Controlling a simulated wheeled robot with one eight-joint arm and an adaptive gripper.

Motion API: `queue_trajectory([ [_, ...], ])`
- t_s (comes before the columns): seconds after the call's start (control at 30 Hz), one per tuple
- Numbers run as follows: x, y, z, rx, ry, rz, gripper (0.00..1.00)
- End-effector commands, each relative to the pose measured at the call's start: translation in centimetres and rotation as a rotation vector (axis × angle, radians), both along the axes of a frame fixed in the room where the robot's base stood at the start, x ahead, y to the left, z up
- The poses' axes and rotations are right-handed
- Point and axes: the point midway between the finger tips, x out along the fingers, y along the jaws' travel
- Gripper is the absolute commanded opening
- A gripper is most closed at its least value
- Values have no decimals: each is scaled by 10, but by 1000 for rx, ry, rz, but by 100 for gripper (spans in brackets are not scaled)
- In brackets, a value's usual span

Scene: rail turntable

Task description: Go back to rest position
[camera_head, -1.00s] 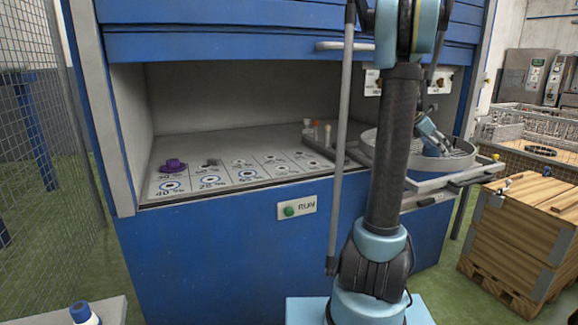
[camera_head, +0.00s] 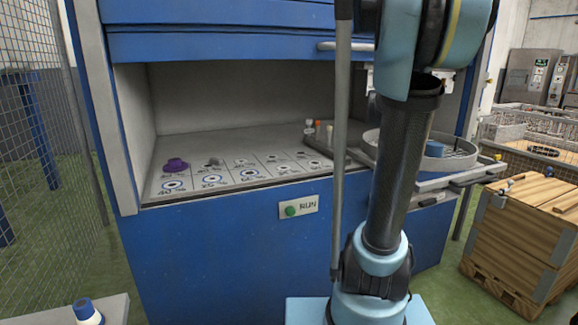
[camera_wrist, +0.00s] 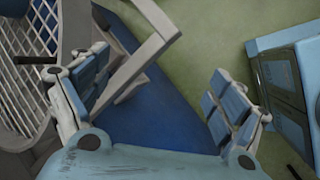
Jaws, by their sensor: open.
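My gripper (camera_wrist: 158,68) is open and empty in the wrist view, its two blue-padded fingers spread wide. Below the gap are a grey frame bar (camera_wrist: 150,45), the blue cabinet side and green floor. In the head view my arm is folded up in front of the cabinet's right part, and I cannot make out the gripper there. The round grey turntable tray (camera_head: 463,163) sits on the rail at the cabinet's right, partly behind my arm. A small blue piece (camera_head: 436,149) shows in it.
A purple piece (camera_head: 175,165) stands on the marked panel (camera_head: 265,184) inside the open cabinet. A green RUN button (camera_head: 290,211) is on the front. A wooden crate (camera_head: 520,235) stands at right, a mesh fence (camera_head: 30,130) at left. A blue-capped bottle (camera_head: 87,311) is at lower left.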

Motion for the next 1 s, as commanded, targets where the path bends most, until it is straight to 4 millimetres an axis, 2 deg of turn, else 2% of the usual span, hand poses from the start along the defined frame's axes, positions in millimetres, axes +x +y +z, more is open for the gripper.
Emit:
queue_trajectory([
  [0.1,-27,34,-14,77,-66,-89,89],
  [0.5,-116,129,-70,349,-225,-442,89],
  [0.8,-177,184,-121,531,-266,-717,89],
  [1.0,-199,204,-142,596,-266,-832,89],
])
